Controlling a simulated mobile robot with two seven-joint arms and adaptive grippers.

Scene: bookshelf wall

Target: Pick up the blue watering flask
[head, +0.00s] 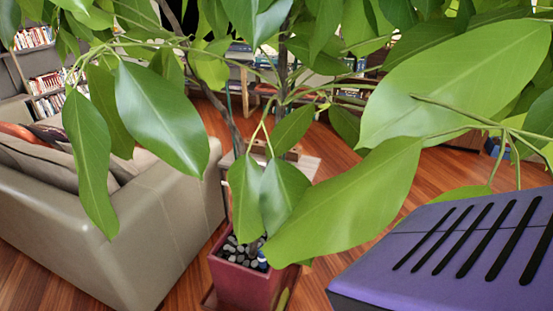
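A small blue and white thing (262,262) shows among the dark stones at the right side of the red plant pot (240,284). It may be the blue watering flask, but it is too small and too covered by leaves to be certain. Neither of my grippers is in view.
Large green leaves (345,205) hang close in front and hide much of the room. A beige sofa (150,225) stands at left. A purple slotted thing (400,255) fills the lower right. Bookshelves (45,83) stand behind. Some wooden floor (320,265) is open.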

